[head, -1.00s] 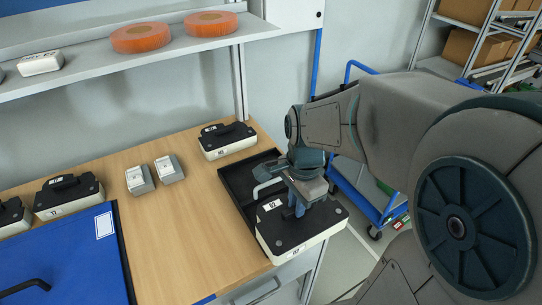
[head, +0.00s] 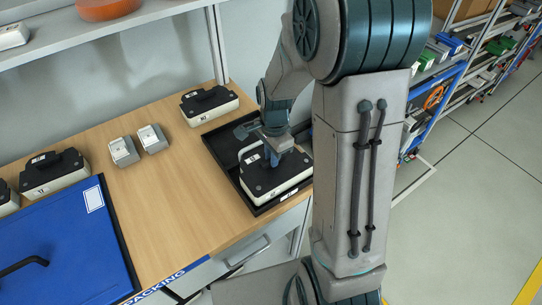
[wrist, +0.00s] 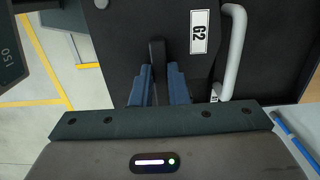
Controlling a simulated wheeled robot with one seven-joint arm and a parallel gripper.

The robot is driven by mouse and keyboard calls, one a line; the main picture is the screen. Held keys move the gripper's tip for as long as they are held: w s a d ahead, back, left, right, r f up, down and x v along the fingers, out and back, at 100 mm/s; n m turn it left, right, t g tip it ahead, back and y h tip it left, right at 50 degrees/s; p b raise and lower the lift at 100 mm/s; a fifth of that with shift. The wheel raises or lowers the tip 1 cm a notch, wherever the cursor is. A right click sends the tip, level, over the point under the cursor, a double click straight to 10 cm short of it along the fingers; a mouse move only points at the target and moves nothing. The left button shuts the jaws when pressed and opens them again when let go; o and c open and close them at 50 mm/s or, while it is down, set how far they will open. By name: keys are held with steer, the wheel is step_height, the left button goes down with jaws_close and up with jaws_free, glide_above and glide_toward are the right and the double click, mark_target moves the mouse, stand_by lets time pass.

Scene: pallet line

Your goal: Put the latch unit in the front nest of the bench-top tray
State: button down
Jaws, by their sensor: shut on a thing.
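The latch unit (head: 272,181) is a white box with a black top and a pale bar handle at one side. A white label reading G2 shows on its black top (wrist: 245,55) in the wrist view. My gripper (head: 272,157) is shut on the black grip in the middle of its top; the blue fingers (wrist: 158,88) sit on both sides of that grip. The unit is level, within the front part of the black bench-top tray (head: 222,157). I cannot tell whether its underside touches the tray floor. My arm hides the tray's right side.
A similar unit (head: 210,104) stands behind the tray, another (head: 54,173) at the left. Two small grey boxes (head: 123,151) stand between them. A blue panel (head: 60,240) covers the left front of the bench. Bare wood (head: 185,195) lies left of the tray. A shelf (head: 110,35) hangs above.

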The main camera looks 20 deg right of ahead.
steer(key=shift+f, duration=0.55)
steer(key=shift+f, duration=0.2)
steer(key=c, duration=1.4)
jaws_free()
steer(key=shift+r, duration=0.15)
